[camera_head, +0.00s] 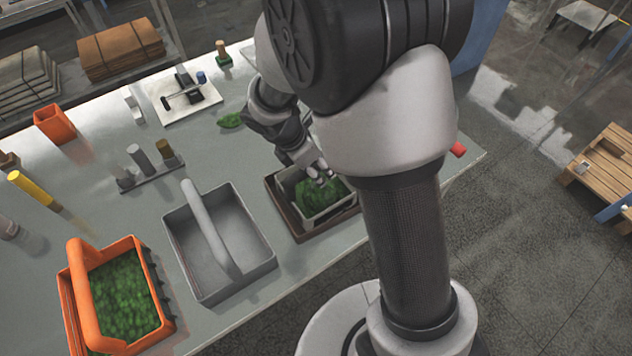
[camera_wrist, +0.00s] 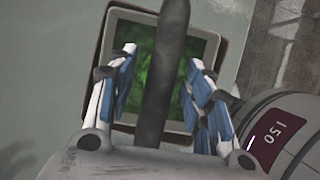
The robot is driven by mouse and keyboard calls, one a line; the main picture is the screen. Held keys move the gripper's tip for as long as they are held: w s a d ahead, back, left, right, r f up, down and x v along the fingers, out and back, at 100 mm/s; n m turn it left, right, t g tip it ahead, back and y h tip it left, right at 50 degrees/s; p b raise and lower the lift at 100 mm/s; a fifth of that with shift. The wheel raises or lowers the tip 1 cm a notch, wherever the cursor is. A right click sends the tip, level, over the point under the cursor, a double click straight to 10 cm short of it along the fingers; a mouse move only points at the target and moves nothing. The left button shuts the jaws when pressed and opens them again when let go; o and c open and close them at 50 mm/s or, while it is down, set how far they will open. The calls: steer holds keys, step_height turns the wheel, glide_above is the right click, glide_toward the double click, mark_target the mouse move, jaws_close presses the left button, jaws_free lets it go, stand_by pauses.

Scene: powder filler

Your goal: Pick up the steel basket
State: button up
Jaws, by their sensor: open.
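A grey metal-looking basket (camera_head: 218,243) with a raised bar handle stands empty on the bench in the head view. To its right, a pale grey container (camera_head: 325,216) of green bits sits in a brown tray (camera_head: 290,225). My gripper (camera_head: 318,174) is over this container, not the empty basket. In the wrist view, my gripper (camera_wrist: 162,57) is open, its fingers on either side of a dark bar (camera_wrist: 165,70). The bar crosses in front of the container (camera_wrist: 208,45); I cannot tell whether it is the container's handle. No contact is clear.
An orange basket (camera_head: 150,258) of green bits stands at the front left. Small cylinders on a rack (camera_head: 150,173), a white board (camera_head: 188,100) and an orange cup (camera_head: 54,124) lie further back. A red item (camera_head: 458,149) is near the bench's right end.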

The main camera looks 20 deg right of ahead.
steer(key=shift+c, duration=0.3)
jaws_close()
stand_by(0.3)
stand_by(0.7)
